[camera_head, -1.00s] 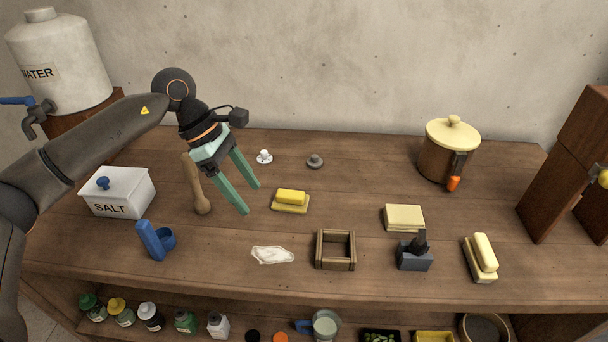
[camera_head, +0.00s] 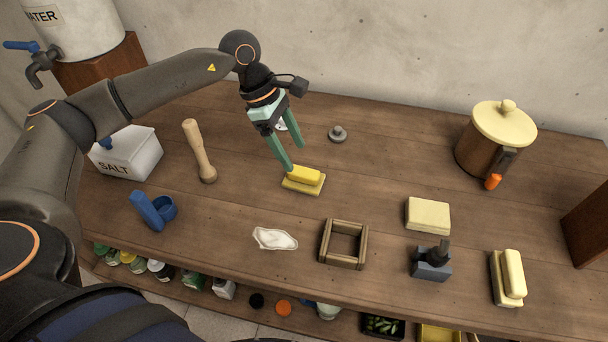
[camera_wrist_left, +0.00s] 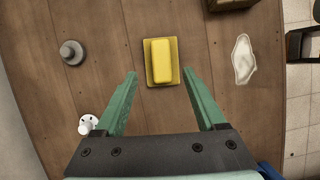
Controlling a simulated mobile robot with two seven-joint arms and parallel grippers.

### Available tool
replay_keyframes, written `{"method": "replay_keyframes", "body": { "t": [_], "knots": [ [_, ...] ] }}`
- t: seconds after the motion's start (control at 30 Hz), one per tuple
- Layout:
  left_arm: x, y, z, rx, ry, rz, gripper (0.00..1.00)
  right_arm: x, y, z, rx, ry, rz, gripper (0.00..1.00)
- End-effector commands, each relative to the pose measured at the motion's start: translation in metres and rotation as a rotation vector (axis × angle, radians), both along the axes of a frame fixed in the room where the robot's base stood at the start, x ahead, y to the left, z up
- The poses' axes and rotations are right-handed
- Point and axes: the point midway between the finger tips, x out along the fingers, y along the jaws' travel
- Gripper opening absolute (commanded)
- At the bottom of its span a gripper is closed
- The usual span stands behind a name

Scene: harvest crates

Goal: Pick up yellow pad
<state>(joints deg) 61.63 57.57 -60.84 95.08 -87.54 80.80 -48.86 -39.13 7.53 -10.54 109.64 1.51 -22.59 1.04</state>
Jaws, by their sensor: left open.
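A bright yellow block (camera_head: 305,174) lies on a flat, darker yellow base (camera_head: 301,187) on the wooden table. In the left wrist view the yellow block (camera_wrist_left: 161,61) and its base (camera_wrist_left: 149,79) lie just beyond and between the fingertips. My left gripper (camera_head: 294,157) is open and empty, tilted down just behind and above the block. I cannot tell if a fingertip touches it. A pale yellow slab (camera_head: 428,214) lies farther right. My right gripper is not in view.
A wooden frame (camera_head: 325,258), a white cloth-like piece (camera_head: 274,239) and a grey knobbed weight (camera_head: 337,134) lie around the block. A lidded pot (camera_head: 480,150) stands at the back right.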

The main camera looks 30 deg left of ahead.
Motion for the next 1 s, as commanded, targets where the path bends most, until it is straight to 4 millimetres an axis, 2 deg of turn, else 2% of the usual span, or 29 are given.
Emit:
{"method": "replay_keyframes", "body": {
  "t": [0.17, 0.4, 0.7, 1.0],
  "knots": [
    [-0.001, -0.007, -0.014, -0.001, 0.004, -0.002, 0.72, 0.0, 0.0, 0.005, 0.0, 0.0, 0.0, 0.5],
    [0.0, -0.021, -0.045, -0.001, 0.002, 0.0, 0.72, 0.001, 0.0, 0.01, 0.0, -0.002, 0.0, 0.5],
    [0.0, -0.022, -0.051, 0.0, 0.0, 0.0, 0.72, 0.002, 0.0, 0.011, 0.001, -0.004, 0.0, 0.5],
    [0.0, -0.022, -0.05, 0.0, 0.0, 0.0, 0.4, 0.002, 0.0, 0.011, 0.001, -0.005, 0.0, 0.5]
  ]
}}
